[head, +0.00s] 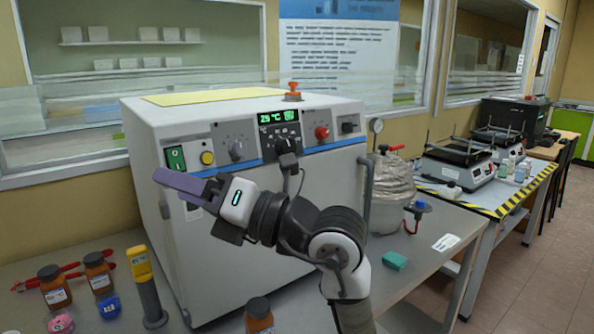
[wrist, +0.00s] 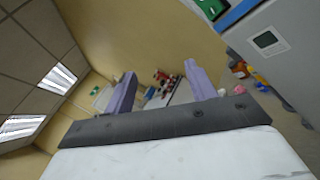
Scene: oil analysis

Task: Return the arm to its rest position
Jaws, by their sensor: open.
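My arm reaches up in front of the large white oven (head: 240,215) in the head view, its elbow bent. My gripper (head: 178,184) points left at the height of the oven's control panel, in front of its left corner. Only one purple finger shows clearly there. In the wrist view my gripper (wrist: 163,82) has its two purple fingers spread apart with nothing between them. It is empty. I cannot tell how close the finger is to the oven front.
Brown bottles (head: 53,286), a yellow-topped device (head: 146,285) and red pliers (head: 70,276) are on the left bench. Hotplates (head: 459,172) are farther right. The right floor is clear.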

